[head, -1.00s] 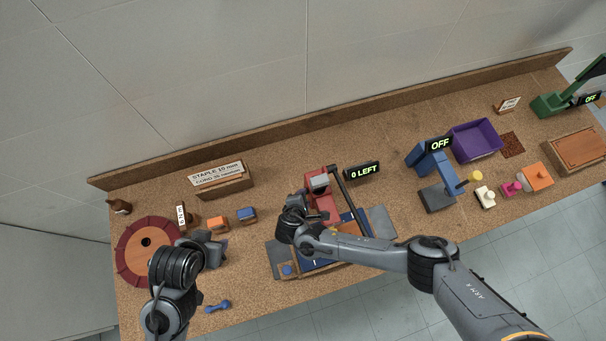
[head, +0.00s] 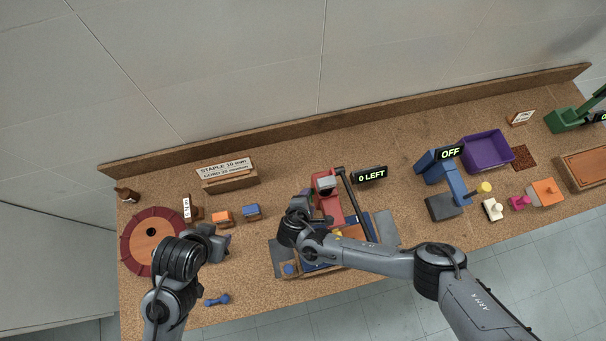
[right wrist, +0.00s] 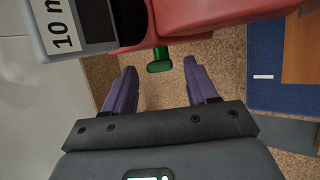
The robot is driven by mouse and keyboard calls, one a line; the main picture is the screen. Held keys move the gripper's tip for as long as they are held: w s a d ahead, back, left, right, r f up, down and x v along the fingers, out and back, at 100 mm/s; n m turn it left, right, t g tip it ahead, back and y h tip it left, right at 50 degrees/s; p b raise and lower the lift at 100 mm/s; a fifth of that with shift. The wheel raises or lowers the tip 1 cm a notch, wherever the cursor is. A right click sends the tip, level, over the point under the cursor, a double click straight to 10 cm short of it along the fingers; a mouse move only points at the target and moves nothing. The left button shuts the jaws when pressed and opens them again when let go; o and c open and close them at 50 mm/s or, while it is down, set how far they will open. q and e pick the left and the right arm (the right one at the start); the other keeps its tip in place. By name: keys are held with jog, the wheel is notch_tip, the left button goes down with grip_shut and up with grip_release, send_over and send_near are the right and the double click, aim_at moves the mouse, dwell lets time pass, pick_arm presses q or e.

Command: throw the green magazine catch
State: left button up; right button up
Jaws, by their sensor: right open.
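The green catch (right wrist: 160,60) shows in the right wrist view, under the edge of the red machine (right wrist: 215,18). My right gripper (right wrist: 160,72) is open, its two purple fingers on either side of the catch and a little short of it, with nothing between them. In the head view, the red machine (head: 327,205) stands mid-bench, my right gripper (head: 302,204) is at its left side, and the catch cannot be made out. My left gripper (head: 212,242) is over the bench at left; its jaws are unclear.
A grey block marked "10 m" (right wrist: 65,28) is at the upper left of the wrist view. A "0 LEFT" display (head: 371,174) stands right of the machine. Orange (head: 222,218) and blue (head: 251,211) blocks lie to its left. Bare bench lies behind the machine.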

jog(key=v, duration=0.9)
